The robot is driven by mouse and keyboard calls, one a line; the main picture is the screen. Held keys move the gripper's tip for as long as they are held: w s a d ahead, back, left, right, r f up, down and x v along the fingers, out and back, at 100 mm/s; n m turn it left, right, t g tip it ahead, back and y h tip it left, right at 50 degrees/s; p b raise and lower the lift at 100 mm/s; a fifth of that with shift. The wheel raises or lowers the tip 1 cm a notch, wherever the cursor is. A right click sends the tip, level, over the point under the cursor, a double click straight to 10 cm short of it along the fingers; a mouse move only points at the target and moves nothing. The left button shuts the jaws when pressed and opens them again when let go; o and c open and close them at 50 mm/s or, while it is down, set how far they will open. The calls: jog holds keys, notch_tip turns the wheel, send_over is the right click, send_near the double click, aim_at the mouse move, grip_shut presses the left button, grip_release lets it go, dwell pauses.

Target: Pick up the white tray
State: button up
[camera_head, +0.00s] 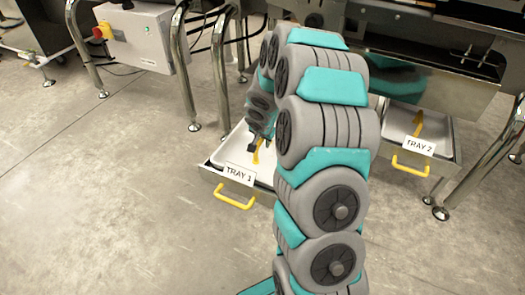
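A white-lined tray drawer labelled TRAY 1 (217,160) sits low at the picture's middle, with a yellow handle (234,198) on its front. A second drawer labelled TRAY 2 (445,146) is further right, with its own yellow handle (411,166). My gripper (254,147) points down over TRAY 1, beside a yellow-orange mark or piece (258,153). Its fingertips are small and dark, so I cannot tell whether they are open, shut or touching anything. My arm hides the right part of TRAY 1.
A grey control box with a red knob (138,36) hangs at the upper left on metal legs. The machine body (440,80) overhangs the drawers. The left floor is clear.

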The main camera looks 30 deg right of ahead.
jog(key=shift+w+d+f, duration=0.1)
jog(key=shift+w+f, duration=0.15)
jog(key=shift+f, duration=0.3)
jog(key=shift+c, duration=0.2)
grip_shut()
